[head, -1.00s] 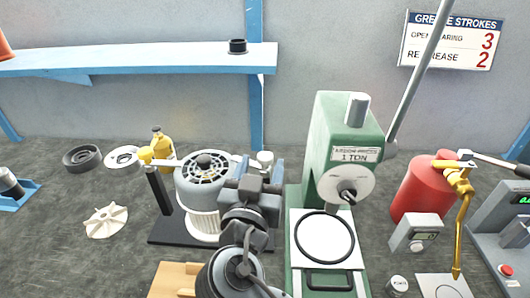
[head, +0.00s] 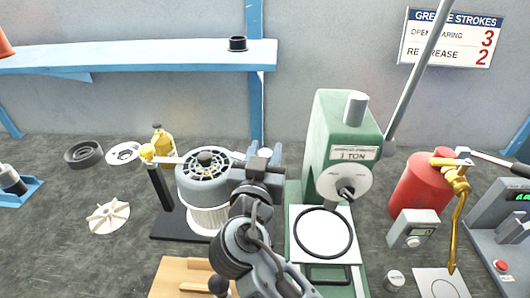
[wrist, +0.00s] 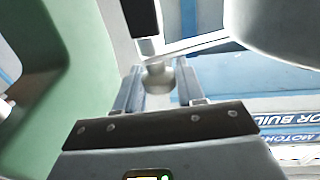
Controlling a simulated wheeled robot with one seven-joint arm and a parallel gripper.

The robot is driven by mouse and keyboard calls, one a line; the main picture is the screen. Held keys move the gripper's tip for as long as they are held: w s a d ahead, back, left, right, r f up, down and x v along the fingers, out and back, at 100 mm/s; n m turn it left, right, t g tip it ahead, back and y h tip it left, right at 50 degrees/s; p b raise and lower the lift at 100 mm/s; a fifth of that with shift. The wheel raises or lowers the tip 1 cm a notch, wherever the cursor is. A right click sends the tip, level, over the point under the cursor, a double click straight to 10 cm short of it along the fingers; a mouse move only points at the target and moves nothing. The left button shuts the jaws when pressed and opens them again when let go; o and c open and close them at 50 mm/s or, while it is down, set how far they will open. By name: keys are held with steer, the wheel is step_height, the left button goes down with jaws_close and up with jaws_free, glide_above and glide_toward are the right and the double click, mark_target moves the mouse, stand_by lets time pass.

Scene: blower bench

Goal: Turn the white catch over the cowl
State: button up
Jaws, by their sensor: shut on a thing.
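The blower (head: 208,215) stands left of centre in the head view, with its slotted grey cowl (head: 190,172) on top. The white catch's pale knob (wrist: 158,76) sits between my fingers in the wrist view. A thin light bar (wrist: 205,42) runs from near the knob toward a pale rounded body at upper right. My gripper (head: 264,160) is at the blower's right side in the head view and hides the knob there. In the wrist view my gripper (wrist: 158,88) is shut on the knob.
The green arbor press (head: 325,135) stands close on the right of my gripper. A white finned impeller (head: 108,216) lies at left. A red can (head: 418,185) stands further right.

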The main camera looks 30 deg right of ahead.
jaws_close()
steer(key=shift+f+y, duration=0.1)
steer(key=shift+y, duration=0.2)
steer(key=shift+d+n+t+y+b, duration=0.1)
steer(key=shift+n+t+y+b, duration=0.3)
steer(key=shift+n+t+y, duration=0.4)
steer(key=n+t+y+p, duration=0.1)
steer(key=n+y, duration=0.1)
steer(key=y, duration=0.1)
steer(key=shift+n+y+p, duration=0.3)
steer(key=shift+n+y, duration=0.1)
steer(key=shift+y, duration=0.1)
